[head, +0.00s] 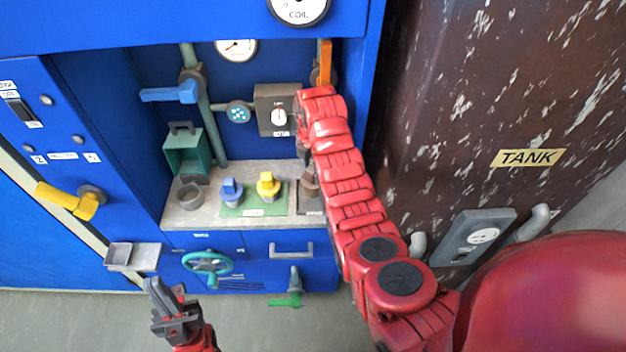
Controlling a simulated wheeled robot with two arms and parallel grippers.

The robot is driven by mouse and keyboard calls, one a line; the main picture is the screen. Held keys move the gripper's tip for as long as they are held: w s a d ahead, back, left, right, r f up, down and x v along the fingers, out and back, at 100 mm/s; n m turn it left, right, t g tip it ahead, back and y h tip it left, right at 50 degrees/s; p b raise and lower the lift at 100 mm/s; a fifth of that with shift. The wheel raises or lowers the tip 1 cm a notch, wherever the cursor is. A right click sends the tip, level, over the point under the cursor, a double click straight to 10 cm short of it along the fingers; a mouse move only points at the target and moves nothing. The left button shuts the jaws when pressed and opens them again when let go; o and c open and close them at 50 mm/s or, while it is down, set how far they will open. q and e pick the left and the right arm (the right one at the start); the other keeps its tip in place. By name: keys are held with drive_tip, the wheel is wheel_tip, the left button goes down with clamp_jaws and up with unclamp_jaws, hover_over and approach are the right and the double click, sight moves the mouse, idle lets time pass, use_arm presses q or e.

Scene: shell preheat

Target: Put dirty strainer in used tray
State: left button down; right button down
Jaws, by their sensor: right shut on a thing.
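A dark brown strainer (309,185) is at the right end of the grey counter, over or on a small grey tray (312,209) with a label at its front, too small to read surely. Whether the strainer touches the tray I cannot tell. My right gripper (304,160) points down above it and is shut on the strainer; my red wrist hides most of the fingers. A blue strainer (231,191) and a yellow strainer (268,185) stand on a green tray (235,211) to the left. My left gripper (167,292) is low, in front of the cabinet, apparently open and empty.
A blue-handled valve (170,93), a switch box (277,110) and an orange lever (325,62) are behind. A brown tank (450,120) stands close on the right.

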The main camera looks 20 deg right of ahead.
wheel_tip(320, 180, down, 2)
drive_tip(key=shift+s+f+p, duration=0.15)
drive_tip(key=shift+f+p, duration=0.1)
drive_tip(key=shift+p, duration=0.35)
drive_tip(key=shift+w+d+f, duration=0.15)
drive_tip(key=shift+w+f, duration=0.05)
drive_tip(key=shift+f, duration=0.25)
drive_tip(key=shift+f, duration=0.25)
drive_tip(key=shift+c, duration=2.2)
unclamp_jaws()
drive_tip(key=shift+r, duration=0.1)
